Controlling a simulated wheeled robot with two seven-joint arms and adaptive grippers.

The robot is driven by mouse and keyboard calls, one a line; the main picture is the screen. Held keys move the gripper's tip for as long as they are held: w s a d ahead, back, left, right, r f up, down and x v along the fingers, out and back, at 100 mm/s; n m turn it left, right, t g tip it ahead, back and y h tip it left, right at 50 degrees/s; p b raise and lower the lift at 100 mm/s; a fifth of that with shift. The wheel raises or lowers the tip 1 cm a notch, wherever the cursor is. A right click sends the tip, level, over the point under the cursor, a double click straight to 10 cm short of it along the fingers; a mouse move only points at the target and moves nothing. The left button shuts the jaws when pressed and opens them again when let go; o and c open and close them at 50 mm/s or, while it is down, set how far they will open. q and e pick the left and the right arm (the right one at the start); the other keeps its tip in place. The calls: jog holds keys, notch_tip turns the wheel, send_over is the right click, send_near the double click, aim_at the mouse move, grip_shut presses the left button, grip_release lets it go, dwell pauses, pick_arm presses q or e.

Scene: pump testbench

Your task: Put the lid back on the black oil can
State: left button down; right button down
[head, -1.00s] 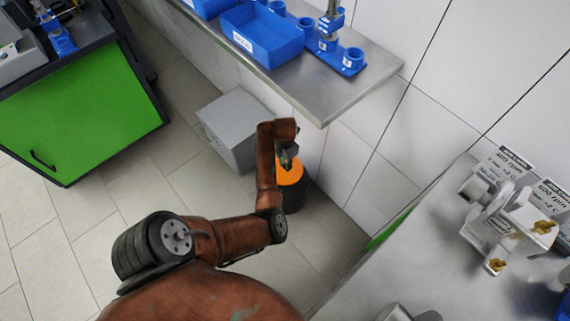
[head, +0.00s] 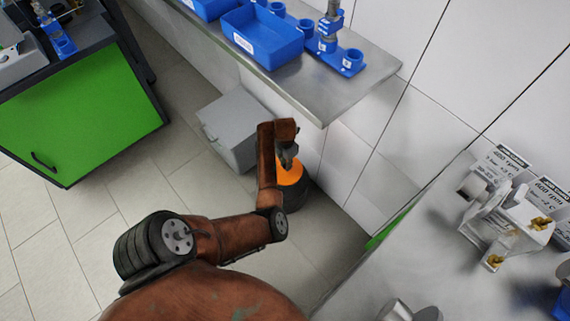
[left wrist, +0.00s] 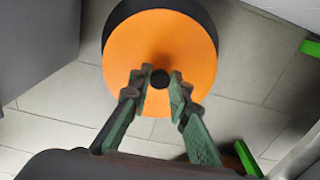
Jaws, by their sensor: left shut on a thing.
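The black oil can (head: 293,204) stands on the floor near the wall, below the end of the steel shelf. The orange lid (head: 291,174) is over its top; in the left wrist view the lid (left wrist: 185,45) hides most of the can (left wrist: 122,14), whose dark edge shows past the lid's far side. I cannot tell whether the lid touches the can. My left gripper (head: 287,158) is above the lid; in the left wrist view its green fingers (left wrist: 160,80) are closed around the lid's small black knob. My right gripper is not in view.
A grey box (head: 232,122) stands on the floor just left of the can. The steel shelf (head: 345,88) with blue bins (head: 262,36) overhangs behind. A steel table (head: 430,265) with a metal fixture (head: 505,225) is at the right. A green-fronted cabinet (head: 85,110) stands at the left.

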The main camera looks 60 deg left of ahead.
pick_arm(q)
jog(key=c, duration=1.7)
grip_release()
jog(key=shift+c, duration=0.2)
jog(key=shift+o, duration=0.3)
jog(key=o, duration=0.4)
jog(key=shift+o, duration=0.2)
jog(key=shift+r, duration=0.1)
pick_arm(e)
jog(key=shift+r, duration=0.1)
pick_arm(q)
jog(key=shift+r+p, duration=3)
jog(key=shift+r, duration=0.45)
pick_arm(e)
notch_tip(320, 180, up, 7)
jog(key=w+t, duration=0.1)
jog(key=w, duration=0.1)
pick_arm(q)
jog(key=shift+f, duration=0.1)
grip_shut()
